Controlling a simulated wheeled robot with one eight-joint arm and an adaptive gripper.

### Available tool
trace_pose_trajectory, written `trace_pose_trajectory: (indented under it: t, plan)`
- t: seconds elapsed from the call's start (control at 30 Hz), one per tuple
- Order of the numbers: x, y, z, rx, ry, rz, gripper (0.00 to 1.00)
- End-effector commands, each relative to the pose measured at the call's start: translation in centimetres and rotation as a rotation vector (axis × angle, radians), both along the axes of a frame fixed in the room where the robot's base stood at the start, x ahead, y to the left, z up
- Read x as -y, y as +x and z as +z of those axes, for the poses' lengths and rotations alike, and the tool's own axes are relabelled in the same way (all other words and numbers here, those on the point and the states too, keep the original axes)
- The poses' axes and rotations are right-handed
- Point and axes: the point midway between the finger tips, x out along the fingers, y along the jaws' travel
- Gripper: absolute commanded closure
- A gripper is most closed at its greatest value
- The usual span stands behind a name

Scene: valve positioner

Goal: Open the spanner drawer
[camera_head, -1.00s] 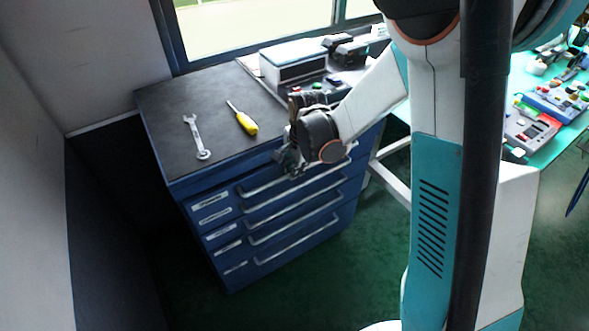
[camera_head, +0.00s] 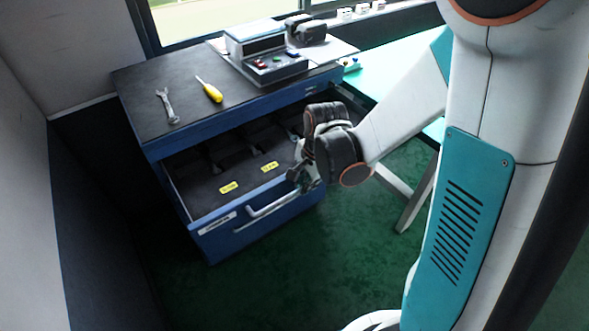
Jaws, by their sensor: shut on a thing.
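The top drawer (camera_head: 240,237) of the blue cabinet is pulled far out. Its dark insert shows empty dividers and two yellow labels (camera_head: 229,187). Its long silver handle (camera_head: 270,207) runs along the front. My gripper (camera_head: 301,183) is shut on the right part of this handle; the fingertips are partly hidden by the wrist. A silver spanner (camera_head: 167,106) lies on the black cabinet top (camera_head: 140,80), left of a yellow screwdriver (camera_head: 210,90).
A device with coloured buttons (camera_head: 275,62) stands at the back right of the cabinet top. A turquoise table (camera_head: 390,75) stands to the right. Green floor (camera_head: 260,285) is free in front of the drawer.

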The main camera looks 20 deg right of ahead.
Motion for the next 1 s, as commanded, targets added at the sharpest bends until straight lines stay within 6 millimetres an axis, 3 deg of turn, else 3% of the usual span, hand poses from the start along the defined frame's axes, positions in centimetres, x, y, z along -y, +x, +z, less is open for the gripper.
trace_pose_trajectory:
  t: [0.1, 0.33, 0.87, 0.9, 0.97, 1.0]
  plan:
    - [0.7, -2.2, 0.0, 0.0, 0.0, -0.002, 1.0]
    - [1.5, -4.8, 0.0, 0.0, 0.001, -0.001, 1.0]
    - [1.8, -5.5, 0.0, 0.0, 0.001, 0.0, 1.0]
    - [1.8, -5.5, 0.0, 0.0, 0.001, 0.0, 0.84]
    - [1.8, -5.5, 0.0, 0.0, 0.001, 0.0, 0.71]
    - [1.8, -5.5, 0.0, 0.0, 0.001, 0.0, 0.69]
